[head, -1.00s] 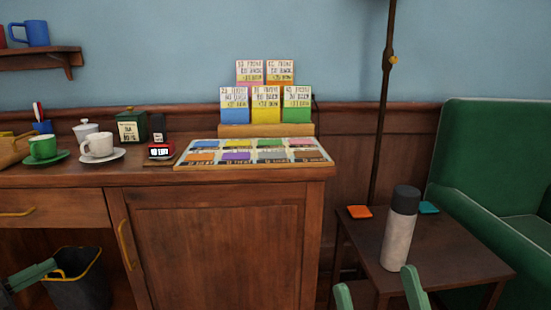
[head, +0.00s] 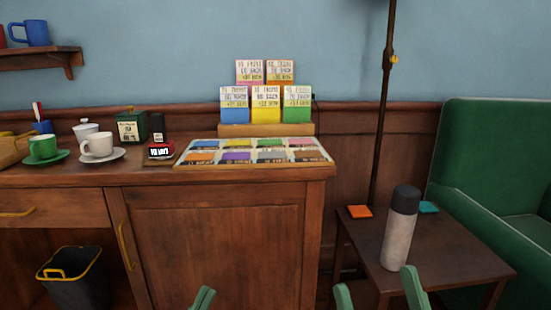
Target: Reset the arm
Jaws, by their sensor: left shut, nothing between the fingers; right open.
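My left gripper (head: 203,298) shows at the bottom edge of the head view, left of centre. Its green fingers are together with nothing between them, in front of the cabinet door (head: 220,250). My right gripper (head: 379,291) is at the bottom edge, further right. Its two green fingers stand apart with nothing between them, just in front of the small dark table (head: 450,270). Most of both arms lies out of view.
A grey bottle with a black cap (head: 400,228) stands on the small table near my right gripper. An orange coaster (head: 360,211) and a teal coaster (head: 428,207) lie behind it. A bin (head: 80,288) stands under the counter. Cups and a card tray occupy the countertop.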

